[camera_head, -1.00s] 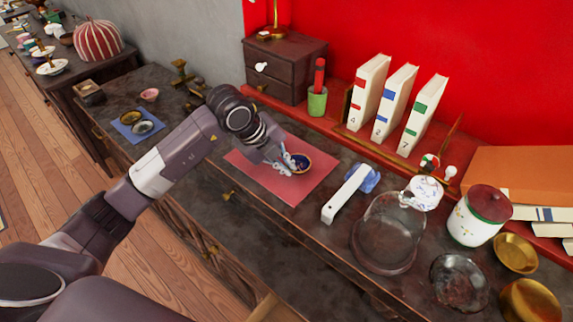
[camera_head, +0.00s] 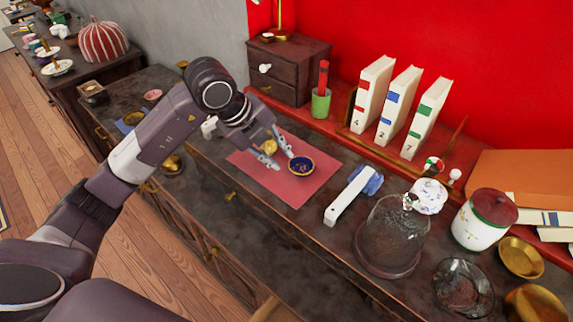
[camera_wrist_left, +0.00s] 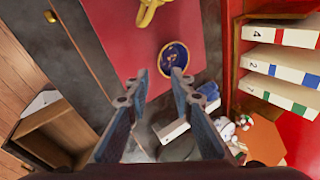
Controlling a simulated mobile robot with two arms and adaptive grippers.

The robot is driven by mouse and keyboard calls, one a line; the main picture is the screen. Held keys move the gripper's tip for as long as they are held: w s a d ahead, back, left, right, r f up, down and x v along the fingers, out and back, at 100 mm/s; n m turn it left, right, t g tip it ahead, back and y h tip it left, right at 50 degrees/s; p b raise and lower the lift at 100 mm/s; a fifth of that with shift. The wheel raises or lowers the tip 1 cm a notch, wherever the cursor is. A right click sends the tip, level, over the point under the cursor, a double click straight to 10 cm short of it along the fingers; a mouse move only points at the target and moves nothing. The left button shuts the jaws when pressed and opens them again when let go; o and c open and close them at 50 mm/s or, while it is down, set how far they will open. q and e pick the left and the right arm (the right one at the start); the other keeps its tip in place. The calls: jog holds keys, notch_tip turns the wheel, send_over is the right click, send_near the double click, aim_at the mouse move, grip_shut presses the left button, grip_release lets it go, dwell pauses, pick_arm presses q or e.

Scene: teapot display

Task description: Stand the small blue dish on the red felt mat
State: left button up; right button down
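The small blue dish (camera_head: 301,166), dark blue inside with a gold rim, rests on the red felt mat (camera_head: 293,192). In the left wrist view the dish (camera_wrist_left: 174,58) lies on the mat (camera_wrist_left: 118,35), just beyond my fingertips. My left gripper (camera_head: 286,162) is open and empty, its fingers spread to the left of the dish in the head view. The left wrist view shows both fingers of this gripper (camera_wrist_left: 158,83) apart with nothing between them. My right gripper is in neither view.
A yellow object (camera_head: 270,147) sits on the mat by my left fingers. A white-handled blue brush (camera_head: 347,197) lies right of the mat, with a glass dome (camera_head: 392,238) beyond. A dark drawer box (camera_head: 288,68) and a green cup (camera_head: 321,104) stand behind.

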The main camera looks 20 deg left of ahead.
pick_arm(q)
jog(key=v, duration=0.5)
jog(key=shift+s, duration=0.1)
jog(key=shift+c, duration=0.2)
